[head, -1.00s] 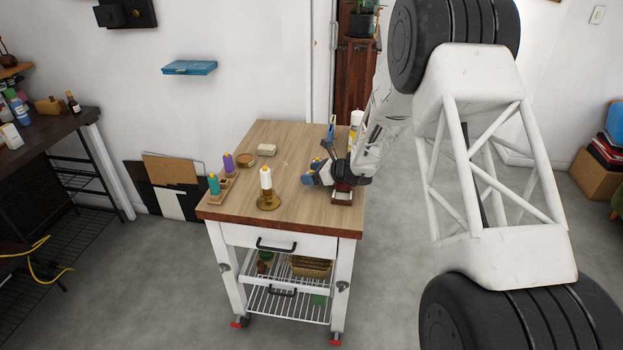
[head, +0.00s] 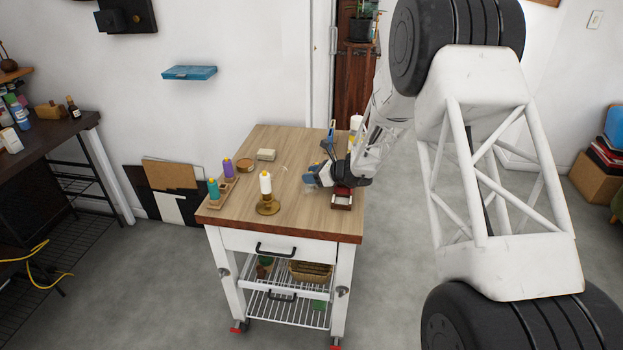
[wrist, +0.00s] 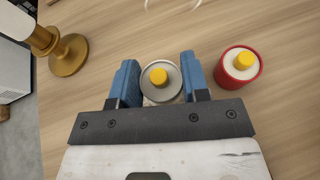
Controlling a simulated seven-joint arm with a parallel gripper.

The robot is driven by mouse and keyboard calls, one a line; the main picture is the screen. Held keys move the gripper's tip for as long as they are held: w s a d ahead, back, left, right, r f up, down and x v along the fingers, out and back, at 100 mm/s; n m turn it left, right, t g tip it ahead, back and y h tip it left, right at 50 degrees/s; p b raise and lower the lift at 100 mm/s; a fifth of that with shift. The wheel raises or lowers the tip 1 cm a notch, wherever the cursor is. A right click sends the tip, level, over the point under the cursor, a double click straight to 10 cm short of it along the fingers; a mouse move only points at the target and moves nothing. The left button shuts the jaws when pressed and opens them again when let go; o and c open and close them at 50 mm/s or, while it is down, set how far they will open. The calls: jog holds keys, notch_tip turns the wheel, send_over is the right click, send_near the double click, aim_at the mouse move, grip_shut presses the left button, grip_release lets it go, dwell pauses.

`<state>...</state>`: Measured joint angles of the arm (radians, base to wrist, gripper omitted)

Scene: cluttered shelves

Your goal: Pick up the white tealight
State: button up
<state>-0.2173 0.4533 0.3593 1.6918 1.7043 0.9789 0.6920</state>
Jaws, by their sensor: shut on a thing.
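The white tealight (wrist: 160,80), a pale round candle with a yellow top, sits between the two blue fingers of my gripper (wrist: 159,66) in the wrist view. The fingers are shut on its sides. In the head view my gripper (head: 314,177) is low over the right half of the wooden cart top. The tealight cannot be made out there. I cannot tell whether it still touches the wood.
A red candle (wrist: 240,66) with a yellow top stands just right of my fingers. A brass candlestick (head: 267,205) holding a white candle (head: 265,183) stands to the left. Purple (head: 228,167) and teal (head: 213,188) candles stand at the cart's left edge. The cart top's centre (head: 285,150) is mostly clear.

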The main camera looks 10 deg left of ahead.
notch_tip(320, 180, up, 2)
jog(key=shift+r, duration=0.15)
jog(key=s+d, duration=0.2)
jog(key=s, duration=0.3)
jog(key=s+d, duration=0.2)
jog(key=s, duration=0.3)
jog(key=s+d+r, duration=0.1)
jog(key=s, duration=0.4)
jog(key=shift+d+r, duration=0.1)
jog(key=shift+d, duration=0.3)
jog(key=shift+d, duration=0.1)
